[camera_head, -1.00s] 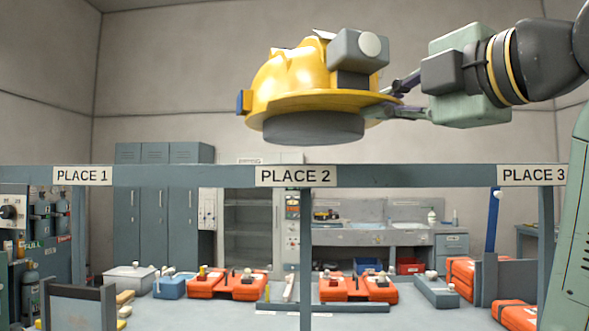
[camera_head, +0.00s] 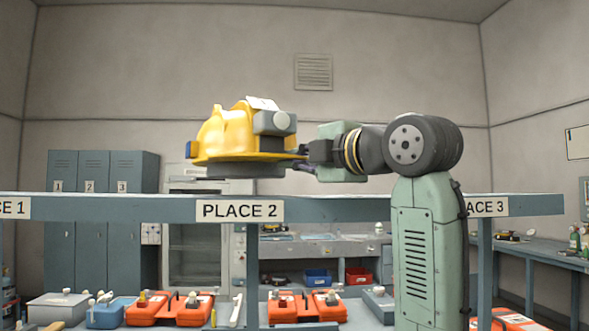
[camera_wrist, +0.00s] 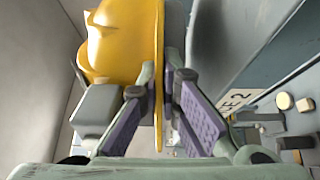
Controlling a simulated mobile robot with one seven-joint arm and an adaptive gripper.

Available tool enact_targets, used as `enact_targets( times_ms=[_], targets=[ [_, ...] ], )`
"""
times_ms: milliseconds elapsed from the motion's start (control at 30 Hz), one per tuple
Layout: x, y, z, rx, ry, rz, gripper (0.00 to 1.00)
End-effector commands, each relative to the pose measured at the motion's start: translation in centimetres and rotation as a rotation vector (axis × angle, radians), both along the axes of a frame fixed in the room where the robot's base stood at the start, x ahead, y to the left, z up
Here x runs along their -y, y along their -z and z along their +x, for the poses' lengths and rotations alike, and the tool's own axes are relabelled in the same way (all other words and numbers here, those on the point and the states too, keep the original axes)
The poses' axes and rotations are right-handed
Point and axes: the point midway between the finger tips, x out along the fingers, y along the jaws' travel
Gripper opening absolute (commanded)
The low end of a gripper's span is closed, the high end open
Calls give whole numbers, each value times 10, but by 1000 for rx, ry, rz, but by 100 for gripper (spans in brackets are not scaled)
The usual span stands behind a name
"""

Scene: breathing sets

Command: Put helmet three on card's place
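A yellow helmet (camera_head: 226,135) with a grey lamp box on its front and a dark underside hangs in the air, roughly level. A white tag (camera_head: 262,103) stands on its top, its marking unreadable. My gripper (camera_head: 302,160) is shut on the helmet's brim from the right, and the wrist view shows the brim between the two finger pads (camera_wrist: 160,115). The helmet is in front of or above the grey beam (camera_head: 340,208), left of and higher than the PLACE 2 sign (camera_head: 240,210). No card naming a place is readable.
PLACE 3 (camera_head: 486,206) is partly hidden by my arm; PLACE 1 (camera_head: 12,207) is cut off at left. Below the beam, orange cases (camera_head: 175,308), a blue box (camera_head: 108,313) and a grey box (camera_head: 64,306) crowd the bench. Lockers (camera_head: 95,172) stand behind.

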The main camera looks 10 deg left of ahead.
Motion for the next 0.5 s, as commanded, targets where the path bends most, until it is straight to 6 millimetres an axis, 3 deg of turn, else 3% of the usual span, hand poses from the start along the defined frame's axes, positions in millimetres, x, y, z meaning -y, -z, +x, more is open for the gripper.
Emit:
enact_targets(
  times_ms=[167, 500],
  targets=[
    [-5, 1, 11, 4, -1, 3, 0],
    [-5, 34, 12, 5, -1, 4, 0]
  ],
)
